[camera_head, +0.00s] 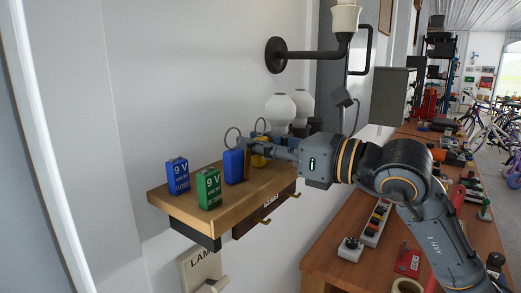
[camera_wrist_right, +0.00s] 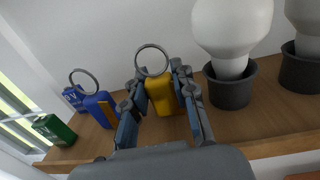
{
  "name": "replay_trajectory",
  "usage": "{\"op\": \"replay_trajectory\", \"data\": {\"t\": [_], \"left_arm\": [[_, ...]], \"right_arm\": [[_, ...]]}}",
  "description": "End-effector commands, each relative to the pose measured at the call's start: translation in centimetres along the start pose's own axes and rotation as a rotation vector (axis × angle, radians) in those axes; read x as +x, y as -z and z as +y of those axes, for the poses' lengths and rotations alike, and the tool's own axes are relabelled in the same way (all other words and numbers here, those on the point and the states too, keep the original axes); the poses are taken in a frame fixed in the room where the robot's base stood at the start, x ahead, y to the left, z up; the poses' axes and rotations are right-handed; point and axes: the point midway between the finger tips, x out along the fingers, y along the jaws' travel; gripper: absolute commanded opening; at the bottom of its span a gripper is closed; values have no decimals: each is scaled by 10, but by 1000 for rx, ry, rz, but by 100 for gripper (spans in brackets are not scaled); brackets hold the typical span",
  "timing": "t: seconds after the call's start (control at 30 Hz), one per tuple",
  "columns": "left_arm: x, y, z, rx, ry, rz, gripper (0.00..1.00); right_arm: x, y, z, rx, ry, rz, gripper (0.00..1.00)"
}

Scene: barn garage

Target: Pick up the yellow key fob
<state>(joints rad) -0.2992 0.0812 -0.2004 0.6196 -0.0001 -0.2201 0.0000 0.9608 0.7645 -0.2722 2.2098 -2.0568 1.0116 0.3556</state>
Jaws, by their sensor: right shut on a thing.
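The yellow key fob (camera_wrist_right: 161,93) with its metal ring stands on the wooden shelf (camera_wrist_right: 255,146), between the two fingers of my right gripper (camera_wrist_right: 161,100), which is shut on it. In the head view the yellow fob (camera_head: 260,161) is partly hidden behind the right gripper (camera_head: 264,152), which reaches in from the right. A blue key fob (camera_head: 233,166) with a ring stands just left of it, apart from the gripper in the wrist view (camera_wrist_right: 99,108). My left gripper is not in view.
A blue 9 V battery (camera_head: 177,176) and a green one (camera_head: 208,188) stand at the shelf's left end. White bulbs in dark holders (camera_wrist_right: 231,90) stand close to the gripper's right. A cluttered workbench (camera_head: 340,240) lies below, right of the shelf.

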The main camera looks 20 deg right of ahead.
Motion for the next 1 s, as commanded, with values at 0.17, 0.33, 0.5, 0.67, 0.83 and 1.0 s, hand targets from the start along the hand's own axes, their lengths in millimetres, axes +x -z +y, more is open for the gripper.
{"op": "replay_trajectory", "data": {"t": [0.17, 0.33, 0.5, 0.67, 0.83, 1.0], "left_arm": [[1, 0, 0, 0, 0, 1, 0], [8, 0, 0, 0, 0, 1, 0], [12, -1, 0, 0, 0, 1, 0], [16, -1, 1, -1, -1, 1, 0], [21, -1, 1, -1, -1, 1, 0], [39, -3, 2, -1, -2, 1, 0]], "right_arm": [[0, 0, 0, -1, 0, -1, 2], [-3, -5, 0, -2, 1, -4, 2], [-4, -25, 0, -3, 0, -6, 2], [-4, -48, 1, -2, -1, -6, 2], [-5, -73, 1, -2, -1, -5, 2], [-45, -66, 1, -4, 5, -3, 2]]}}
